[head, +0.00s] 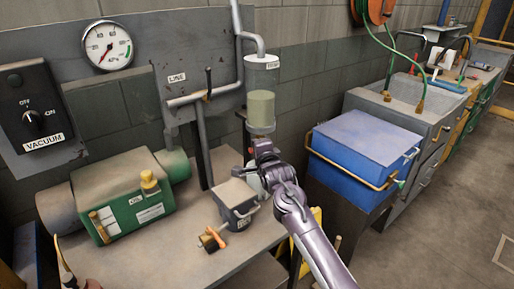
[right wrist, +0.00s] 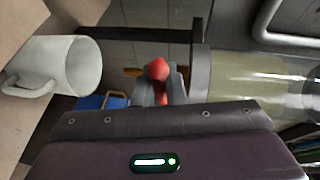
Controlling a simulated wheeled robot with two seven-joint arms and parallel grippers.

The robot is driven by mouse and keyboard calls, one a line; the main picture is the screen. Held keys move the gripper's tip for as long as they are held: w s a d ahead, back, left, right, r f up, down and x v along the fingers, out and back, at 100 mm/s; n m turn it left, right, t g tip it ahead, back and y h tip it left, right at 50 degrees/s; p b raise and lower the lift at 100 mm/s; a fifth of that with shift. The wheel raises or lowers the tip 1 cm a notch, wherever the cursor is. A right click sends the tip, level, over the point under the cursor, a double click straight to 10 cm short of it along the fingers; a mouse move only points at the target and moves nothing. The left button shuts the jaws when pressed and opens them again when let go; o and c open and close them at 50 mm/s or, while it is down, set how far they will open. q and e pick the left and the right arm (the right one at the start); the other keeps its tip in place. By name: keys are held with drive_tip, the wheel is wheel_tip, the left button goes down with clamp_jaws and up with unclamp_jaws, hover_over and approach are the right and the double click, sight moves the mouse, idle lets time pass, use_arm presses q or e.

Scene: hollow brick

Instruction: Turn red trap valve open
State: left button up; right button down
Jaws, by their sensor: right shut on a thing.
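The red trap valve handle (right wrist: 157,70) shows in the right wrist view, between the grey fingers of my right gripper (right wrist: 161,88). The gripper is shut on it. The clear trap cylinder (head: 261,85), part filled with a pale yellowish liquid, stands against the wall in the head view. It lies large on the right of the right wrist view (right wrist: 245,75). In the head view my right gripper (head: 264,150) is just below the trap and hides the valve. I do not make out my left gripper.
A white mug (right wrist: 75,62) is close by in the right wrist view. A blue box (head: 350,150) is to the right. A vacuum switch (head: 33,110) and gauge (head: 106,46) are on the wall.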

drive_tip(key=shift+f, duration=0.15)
drive_tip(key=shift+f+n+t+b, duration=0.3)
drive_tip(key=shift+f+n+b, duration=0.2)
drive_tip(key=shift+b, duration=0.5)
drive_tip(key=shift+w+d+f+n+t+b, duration=0.15)
drive_tip(key=shift+f+n+t+b, duration=0.2)
drive_tip(key=shift+n+b, duration=0.6)
drive_tip(key=shift+w+d+f+n+t+b, duration=0.1)
drive_tip(key=shift+f+n+t+b, duration=0.3)
drive_tip(key=shift+n+b, duration=0.5)
drive_tip(key=shift+w+d+f+n+t+b, duration=0.15)
drive_tip(key=shift+n+t+b, duration=0.4)
drive_tip(key=shift+b, duration=0.65)
drive_tip(key=shift+s, duration=0.1)
drive_tip(key=c, duration=1.5)
unclamp_jaws()
drive_tip(key=shift+s, duration=0.1)
